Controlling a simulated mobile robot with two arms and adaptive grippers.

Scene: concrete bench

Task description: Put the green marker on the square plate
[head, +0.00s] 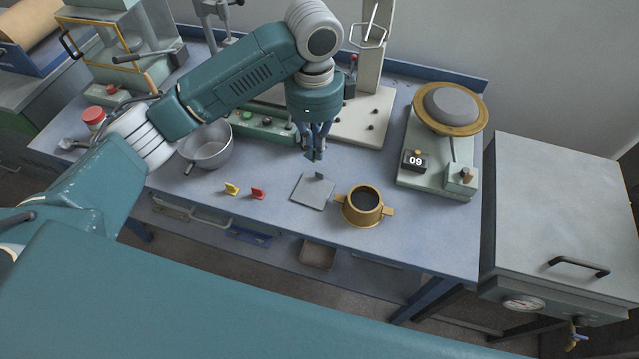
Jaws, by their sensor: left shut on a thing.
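My left gripper (315,151) points down above the bench, a little beyond the square plate. It is shut on the green marker (313,156), a small dark green piece at its fingertips, mostly hidden by the fingers. The square plate (311,194) is flat and grey, lying on the bench just nearer than the gripper. A small grey upright tab (319,176) stands at its far edge. The plate's surface looks bare. My right gripper is not in view.
A yellow marker (232,188) and a red marker (258,193) lie left of the plate. A brass cup with handles (363,205) stands close at its right. A metal pan (207,147) is at left, and a scale with a brass dish (450,108) at right.

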